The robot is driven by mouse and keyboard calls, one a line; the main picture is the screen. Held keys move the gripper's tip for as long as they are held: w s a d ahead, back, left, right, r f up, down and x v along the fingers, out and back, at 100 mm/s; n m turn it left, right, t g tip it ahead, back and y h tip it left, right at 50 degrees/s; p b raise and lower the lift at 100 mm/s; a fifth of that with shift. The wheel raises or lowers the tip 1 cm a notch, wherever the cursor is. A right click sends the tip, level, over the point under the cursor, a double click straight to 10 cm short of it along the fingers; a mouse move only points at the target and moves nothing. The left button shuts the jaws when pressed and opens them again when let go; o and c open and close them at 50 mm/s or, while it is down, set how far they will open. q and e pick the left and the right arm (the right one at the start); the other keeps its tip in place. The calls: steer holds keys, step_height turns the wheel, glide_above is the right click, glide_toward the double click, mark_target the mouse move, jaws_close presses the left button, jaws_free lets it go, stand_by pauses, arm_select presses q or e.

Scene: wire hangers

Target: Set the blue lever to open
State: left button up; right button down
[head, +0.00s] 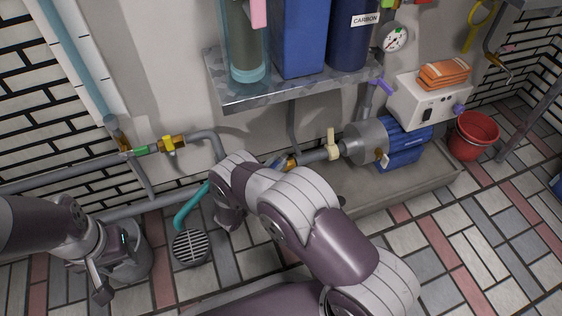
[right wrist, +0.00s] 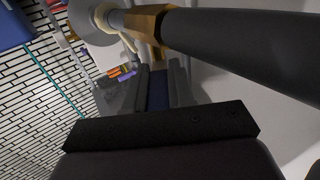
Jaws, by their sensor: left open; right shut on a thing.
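The blue lever (right wrist: 157,92) shows in the right wrist view as a dark blue strip between the fingers of my right gripper (right wrist: 160,88), which is shut on it. It reaches toward a brass valve body (right wrist: 150,22) on a grey pipe (right wrist: 245,45). In the head view, that brass valve (head: 291,164) sits on the pipe below the shelf, left of the pump. My right wrist covers most of the lever and the right gripper there. My left gripper (head: 112,268) is open and empty, low at the left, in front of a grey bucket (head: 138,262).
A cream lever (head: 331,144) stands on the same pipe, beside the blue pump (head: 400,145). A yellow-handled valve (head: 174,144) is on the left pipe. A metal shelf (head: 290,88) with tanks overhangs the pipe. A red bucket (head: 473,135) stands at right; floor at lower right is clear.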

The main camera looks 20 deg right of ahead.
steer(key=shift+w+a+m+g+h+b, duration=0.1)
steer(key=shift+w+m+g+h+b, duration=0.25)
steer(key=shift+m+g+h+b, duration=0.5)
arm_select(q)
steer(key=shift+w+a+f, duration=0.1)
steer(key=shift+w+f, duration=0.15)
steer(key=shift+f, duration=0.35)
steer(key=shift+w+f, duration=0.2)
steer(key=shift+f, duration=0.35)
arm_select(e)
steer(key=shift+w+r+m+g, duration=0.1)
steer(key=shift+m+g, duration=0.25)
steer(key=shift+g, duration=0.5)
steer(key=c, duration=1)
jaws_free()
steer(key=shift+o, duration=0.2)
